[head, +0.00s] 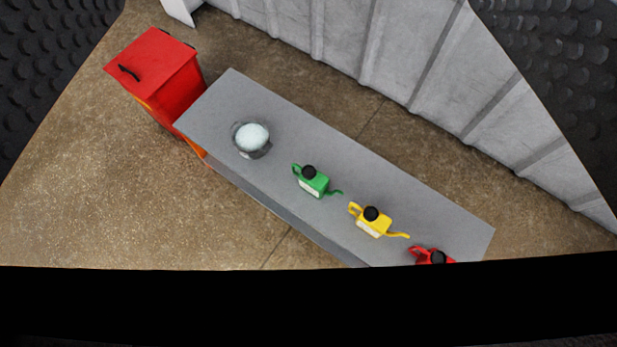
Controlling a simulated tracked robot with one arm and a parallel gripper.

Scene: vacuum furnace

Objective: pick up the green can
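The green can (314,181) stands upright near the middle of a long grey bench (425,209). It has a black cap, a pale label, a handle on its left and a thin spout on its right. My gripper (303,60) shows as two dark, studded fingers, one in each upper corner, spread wide apart. Nothing is between them but the view of the scene, and the green can is apart from both, farther off and below.
On the bench, a dark pot with pale contents (252,138) is left of the green can. A yellow can (374,221) and a partly hidden red can (431,256) are to its right. A red cabinet (158,68) adjoins the bench's left end. A corrugated wall (400,55) runs behind.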

